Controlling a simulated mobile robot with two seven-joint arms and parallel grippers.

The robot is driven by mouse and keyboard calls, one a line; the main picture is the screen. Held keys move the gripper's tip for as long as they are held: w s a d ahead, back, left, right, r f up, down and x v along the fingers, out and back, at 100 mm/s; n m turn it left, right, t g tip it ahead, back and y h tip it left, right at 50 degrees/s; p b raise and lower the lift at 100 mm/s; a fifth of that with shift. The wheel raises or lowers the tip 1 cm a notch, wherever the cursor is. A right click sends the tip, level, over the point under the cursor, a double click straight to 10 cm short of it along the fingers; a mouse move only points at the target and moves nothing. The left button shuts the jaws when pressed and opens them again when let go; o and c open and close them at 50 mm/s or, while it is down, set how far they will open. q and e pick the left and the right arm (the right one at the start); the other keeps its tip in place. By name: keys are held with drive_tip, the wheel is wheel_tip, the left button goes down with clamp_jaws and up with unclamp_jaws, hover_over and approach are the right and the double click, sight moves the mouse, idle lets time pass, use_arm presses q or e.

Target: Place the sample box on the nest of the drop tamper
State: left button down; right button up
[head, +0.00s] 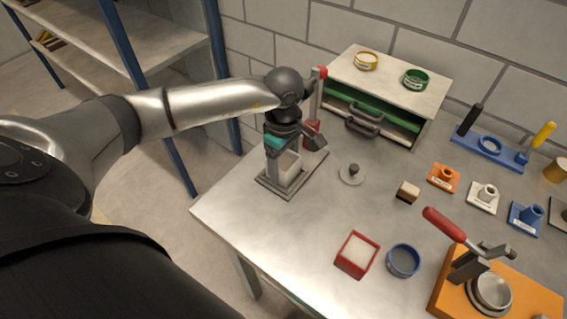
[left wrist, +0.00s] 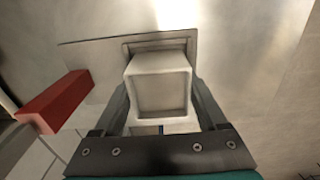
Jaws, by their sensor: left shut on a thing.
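The sample box (head: 291,166) is a small white box at the left end of the bench. In the left wrist view the open-topped sample box (left wrist: 160,88) sits between the two dark fingers. My left gripper (head: 283,170) points down and is shut on it. The drop tamper's grey base plate (head: 305,172) lies below, with an upright post behind and a red block (head: 312,131). The nest (left wrist: 128,46), a raised rim on the plate, shows just beyond the box. The box overlaps the nest; I cannot tell whether it touches. My right gripper is out of view.
The red block (left wrist: 56,101) stands left of the fingers in the wrist view. A drawer cabinet (head: 390,78) stands behind. A round knobbed lid (head: 352,175), red tray (head: 357,255), blue ring cup (head: 403,260) and orange lever press (head: 500,285) are to the right.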

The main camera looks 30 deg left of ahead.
use_arm(q)
drive_tip(key=shift+f, duration=0.1)
drive_tip(key=shift+c, duration=1)
unclamp_jaws()
wheel_tip(320, 180, up, 12)
